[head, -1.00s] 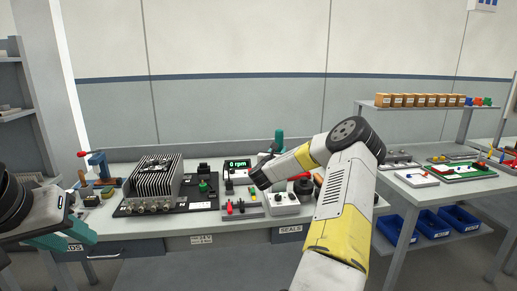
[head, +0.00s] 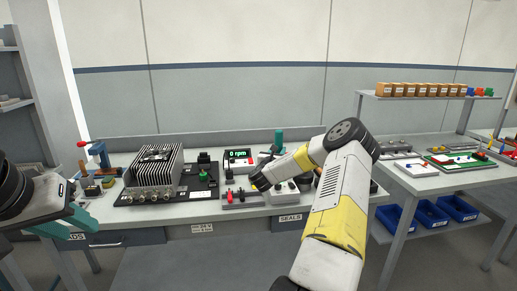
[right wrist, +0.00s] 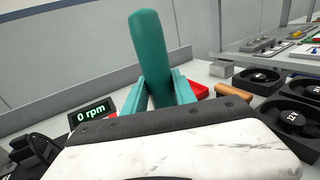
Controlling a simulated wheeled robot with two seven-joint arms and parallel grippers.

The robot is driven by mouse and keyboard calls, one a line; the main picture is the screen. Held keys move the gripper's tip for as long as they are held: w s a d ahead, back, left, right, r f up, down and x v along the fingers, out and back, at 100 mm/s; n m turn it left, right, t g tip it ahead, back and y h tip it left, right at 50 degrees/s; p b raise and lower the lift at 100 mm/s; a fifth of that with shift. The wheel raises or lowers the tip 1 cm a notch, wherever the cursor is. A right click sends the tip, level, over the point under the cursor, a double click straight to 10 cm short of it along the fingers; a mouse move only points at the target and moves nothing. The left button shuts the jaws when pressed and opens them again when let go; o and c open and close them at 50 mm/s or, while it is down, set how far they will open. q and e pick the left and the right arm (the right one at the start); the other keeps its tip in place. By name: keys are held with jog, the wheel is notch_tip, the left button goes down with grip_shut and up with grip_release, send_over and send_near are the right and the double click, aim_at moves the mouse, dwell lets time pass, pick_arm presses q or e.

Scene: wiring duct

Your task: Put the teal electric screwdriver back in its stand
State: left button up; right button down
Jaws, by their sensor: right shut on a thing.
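The teal screwdriver (right wrist: 150,50) stands nearly upright in the right wrist view, its rounded top up. Its lower part is hidden behind my wrist. The teal fingers of my right gripper (right wrist: 158,92) are shut on it, one on each side. In the head view the top of the screwdriver (head: 279,137) shows behind my right gripper, over the back of the bench. I cannot pick out the stand. My left gripper (head: 72,222) hangs at the lower left, in front of the bench edge, away from the screwdriver; its finger gap is unclear.
A display reading 0 rpm (head: 238,155) stands left of my right gripper. A finned heat-sink unit (head: 155,170) fills the bench's left middle. Blue bins (head: 430,216) sit under the right table.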

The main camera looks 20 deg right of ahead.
jog(key=shift+f, duration=1.4)
jog(key=c, duration=0.9)
grip_release()
jog(key=v, duration=0.7)
jog(key=shift+s+a, duration=0.25)
jog(key=shift+s, duration=0.05)
